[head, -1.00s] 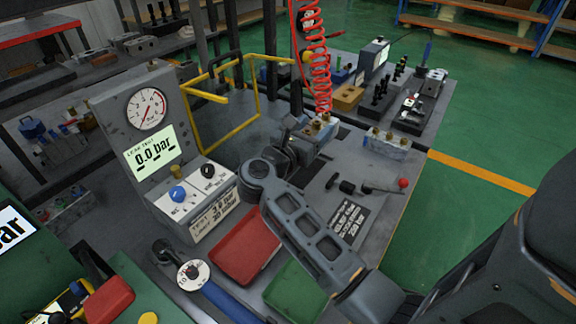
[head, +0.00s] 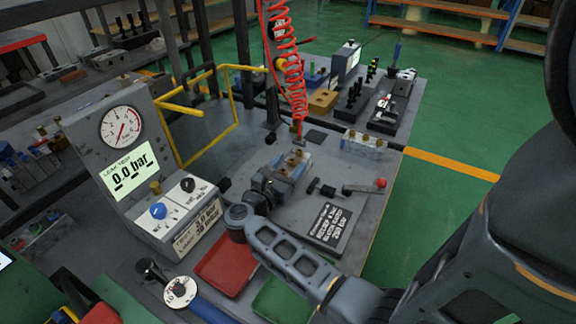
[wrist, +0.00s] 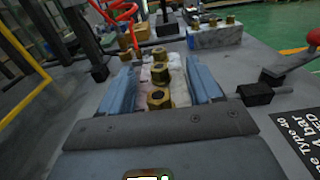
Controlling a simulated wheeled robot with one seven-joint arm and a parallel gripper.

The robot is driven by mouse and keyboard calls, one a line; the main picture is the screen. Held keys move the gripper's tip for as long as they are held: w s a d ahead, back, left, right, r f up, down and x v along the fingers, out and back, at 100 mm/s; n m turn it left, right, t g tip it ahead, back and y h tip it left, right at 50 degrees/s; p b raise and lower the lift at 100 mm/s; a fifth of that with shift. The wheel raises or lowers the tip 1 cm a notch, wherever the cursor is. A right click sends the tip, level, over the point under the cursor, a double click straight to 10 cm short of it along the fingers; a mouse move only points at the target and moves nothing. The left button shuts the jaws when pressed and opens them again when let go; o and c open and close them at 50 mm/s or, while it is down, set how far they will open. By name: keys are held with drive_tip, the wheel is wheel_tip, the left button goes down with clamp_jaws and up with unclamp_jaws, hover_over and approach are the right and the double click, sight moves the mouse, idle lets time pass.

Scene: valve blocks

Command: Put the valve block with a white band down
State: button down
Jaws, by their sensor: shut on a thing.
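The held valve block (wrist: 160,78) is pale with several brass fittings on top; in the wrist view it sits between the two blue jaws of my gripper (wrist: 162,88). In the head view, my gripper (head: 288,167) is shut on this block over the grey bench, left of the small black handle parts. The jaws cover the block's sides, so I cannot clearly make out its band. I cannot tell whether its underside touches the bench. A second valve block (head: 363,144), pale with brass fittings, stands behind and to the right, apart from my gripper.
The leak-test unit (head: 130,150) stands left, with a yellow frame (head: 237,105) behind it. A red coiled hose (head: 292,75) hangs just behind my gripper. A red-knobbed lever (head: 380,183) and black label plate (head: 330,225) lie right. Red (head: 225,268) and green trays are in front.

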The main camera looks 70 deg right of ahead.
drive_tip(key=shift+f+b, duration=0.4)
drive_tip(key=shift+b, duration=0.2)
drive_tip(key=shift+s+f+b, duration=0.1)
drive_tip(key=shift+f+b, duration=0.2)
drive_tip(key=shift+f, duration=0.05)
drive_tip(key=shift+c, duration=1)
unclamp_jaws()
drive_tip(key=shift+s+a+f, duration=0.1)
drive_tip(key=shift+f, duration=0.1)
drive_tip(key=shift+r+p, duration=0.5)
drive_tip(key=shift+p, duration=0.1)
drive_tip(key=v, duration=0.2)
drive_tip(key=b+v, duration=0.1)
drive_tip(key=v, duration=0.3)
drive_tip(key=shift+w+r, duration=0.25)
drive_tip(key=shift+w+a+r+b, duration=0.2)
drive_tip(key=shift+a+b, duration=0.15)
drive_tip(key=shift+a, duration=0.25)
